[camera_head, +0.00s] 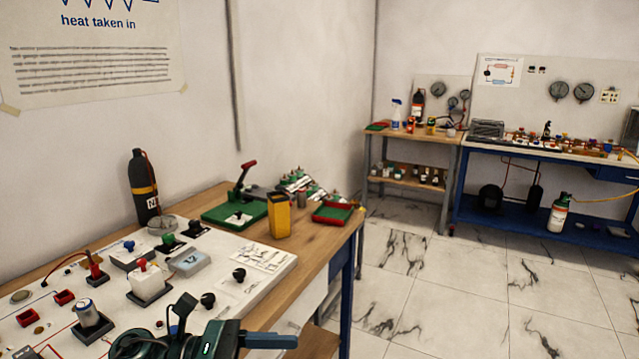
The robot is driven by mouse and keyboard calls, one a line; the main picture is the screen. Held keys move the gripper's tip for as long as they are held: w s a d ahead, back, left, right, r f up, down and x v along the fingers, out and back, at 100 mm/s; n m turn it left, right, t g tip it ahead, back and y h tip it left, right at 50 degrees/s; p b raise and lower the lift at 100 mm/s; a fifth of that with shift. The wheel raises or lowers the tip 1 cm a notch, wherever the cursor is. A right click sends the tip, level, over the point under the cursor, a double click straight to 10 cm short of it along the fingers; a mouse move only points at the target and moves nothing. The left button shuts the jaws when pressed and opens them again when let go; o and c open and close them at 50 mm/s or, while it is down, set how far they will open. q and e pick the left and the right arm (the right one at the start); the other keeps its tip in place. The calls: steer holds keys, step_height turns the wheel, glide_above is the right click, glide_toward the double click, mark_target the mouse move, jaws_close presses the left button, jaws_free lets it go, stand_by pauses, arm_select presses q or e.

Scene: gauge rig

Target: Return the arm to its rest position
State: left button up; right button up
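A dark green and black arm part with a blue-grey bar (268,340) shows at the bottom edge, left of centre; it appears to be my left gripper (240,338). It is in front of the near corner of the white gauge panel (225,297). Most of it is cut off by the frame, so I cannot tell whether its fingers are open or shut. I see nothing held in it. My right gripper is not in view.
The wooden bench (315,262) carries a black bottle (143,187), a yellow container (279,215), a green tray with a red-handled tool (236,212) and a red-green tray (333,212). Knobs stand on the panel. Marble floor (420,290) is clear on the right; a blue bench (530,225) stands beyond.

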arm_select(q)
steer(key=w+a+f+n+t+y+p, duration=0.15)
steer(key=f+n+t+y, duration=0.45)
steer(key=n, duration=1.1)
steer(key=a+f+n+t+y, duration=0.25)
steer(key=n+t, duration=0.75)
steer(key=n, duration=0.7)
steer(key=s+a+f+n+g+y, duration=0.2)
steer(key=s+f+n+g+y, duration=0.1)
steer(key=s+f+n, duration=0.3)
steer(key=s+a+f+n+g+y, duration=0.1)
steer(key=s+f+n+g+y, duration=0.1)
steer(key=s+f+n, duration=0.4)
step_height(320, 180, down, 3)
steer(key=n+y, duration=0.1)
steer(key=n, duration=0.3)
steer(key=shift+s+a+n+g+p, duration=0.2)
steer(key=shift+a+n+g+p, duration=0.2)
